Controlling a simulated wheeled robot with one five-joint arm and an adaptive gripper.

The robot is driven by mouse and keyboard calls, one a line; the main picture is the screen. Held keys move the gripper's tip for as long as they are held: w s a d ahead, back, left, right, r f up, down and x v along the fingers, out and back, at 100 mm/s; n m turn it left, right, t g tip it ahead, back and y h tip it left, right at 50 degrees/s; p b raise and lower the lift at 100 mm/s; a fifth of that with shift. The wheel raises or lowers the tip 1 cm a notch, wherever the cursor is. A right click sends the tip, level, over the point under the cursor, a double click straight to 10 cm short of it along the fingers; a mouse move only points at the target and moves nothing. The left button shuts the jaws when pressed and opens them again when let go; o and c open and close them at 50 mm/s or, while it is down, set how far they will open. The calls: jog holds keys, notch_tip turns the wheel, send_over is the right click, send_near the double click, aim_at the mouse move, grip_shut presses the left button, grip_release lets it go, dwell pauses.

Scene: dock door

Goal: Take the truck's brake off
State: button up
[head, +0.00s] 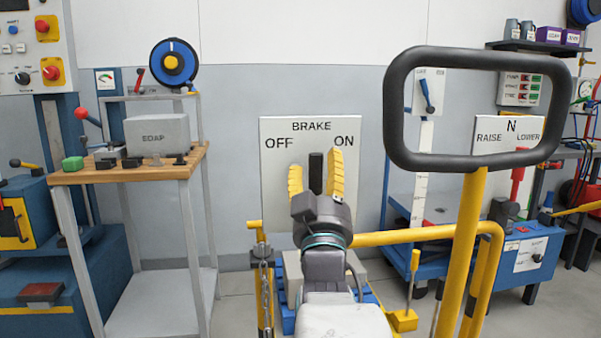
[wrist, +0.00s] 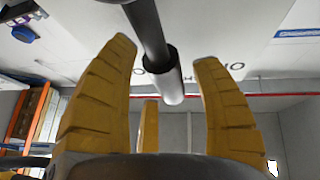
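The brake lever's black grip (head: 315,172) stands upright in front of the white sign board (head: 311,126), which reads BRAKE, with OFF at left and ON at right. From here the grip shows between the two words; I cannot tell its exact setting. My gripper (head: 315,178) is open, with one yellow finger on each side of the grip. In the wrist view the lever (wrist: 160,50) comes down from the top between the spread fingers (wrist: 168,70), with gaps on both sides. The lever's lower part is hidden behind my gripper in the head view.
A black loop handle (head: 393,110) on a yellow post (head: 463,255) stands close at right, with a yellow rail (head: 410,236) running toward my wrist. A second board (head: 488,148) reads RAISE, N, LOWER. A bench (head: 70,177) stands at left.

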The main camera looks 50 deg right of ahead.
jog(key=shift+o, duration=0.2)
jog(key=shift+r, duration=0.15)
notch_tip(320, 180, up, 10)
jog(key=shift+f, duration=0.15)
dwell(0.4)
